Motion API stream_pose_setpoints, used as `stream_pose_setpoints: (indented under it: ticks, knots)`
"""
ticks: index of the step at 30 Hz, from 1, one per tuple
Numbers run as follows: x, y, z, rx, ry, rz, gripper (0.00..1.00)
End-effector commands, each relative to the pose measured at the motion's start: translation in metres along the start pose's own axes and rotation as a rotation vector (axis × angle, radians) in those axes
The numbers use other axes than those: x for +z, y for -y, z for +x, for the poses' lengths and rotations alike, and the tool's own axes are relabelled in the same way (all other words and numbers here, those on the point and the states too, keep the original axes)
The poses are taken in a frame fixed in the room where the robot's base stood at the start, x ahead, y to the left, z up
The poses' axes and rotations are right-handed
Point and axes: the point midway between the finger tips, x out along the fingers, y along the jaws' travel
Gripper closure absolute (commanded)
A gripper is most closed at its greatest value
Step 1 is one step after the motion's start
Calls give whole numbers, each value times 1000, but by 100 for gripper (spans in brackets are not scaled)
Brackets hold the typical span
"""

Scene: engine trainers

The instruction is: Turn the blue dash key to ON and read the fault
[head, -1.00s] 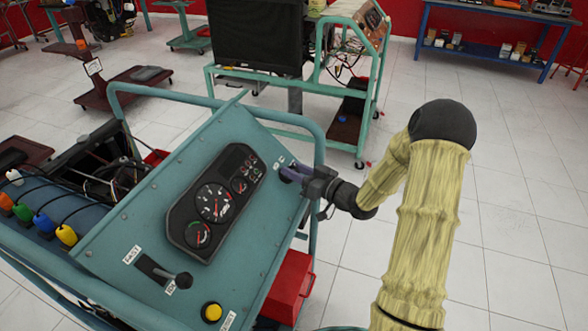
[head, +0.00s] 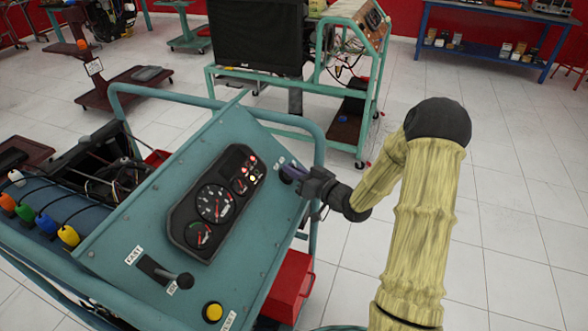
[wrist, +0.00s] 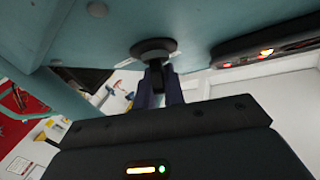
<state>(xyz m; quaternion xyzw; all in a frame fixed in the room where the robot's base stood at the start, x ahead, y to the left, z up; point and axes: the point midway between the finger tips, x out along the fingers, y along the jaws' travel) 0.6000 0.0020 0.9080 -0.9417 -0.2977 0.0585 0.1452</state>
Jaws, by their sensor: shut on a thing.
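The dash panel (head: 240,245) is a tilted teal plate with a black gauge cluster (head: 182,215) on it. Red and pale yellow lamps glow at the cluster's upper right end; their symbols are too small to read. The lit lamps also show in the wrist view (wrist: 267,52). My gripper (head: 288,174) is at the panel's upper right, shut on the dash key (wrist: 156,76). The key sits in a round black switch (wrist: 153,48), and the fingers hide most of it, so its blue colour is not clear. The label beside the switch is partly covered.
A lever (head: 180,280) and a yellow button (head: 212,312) are low on the panel. A teal tube rail (head: 319,150) runs close by my gripper. A red box (head: 288,290) is below. Open tiled floor lies to the right.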

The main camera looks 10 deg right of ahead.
Motion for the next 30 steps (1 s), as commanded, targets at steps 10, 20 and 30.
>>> stream_pose_setpoints:
  ticks: [10, 20, 30]
  knots:
    - [-3, 1, 0, 186, -1, 155, 100]
    - [-1, 0, 0, 234, -2, 193, 100]
    - [-1, 0, 0, 234, -1, 192, 67]
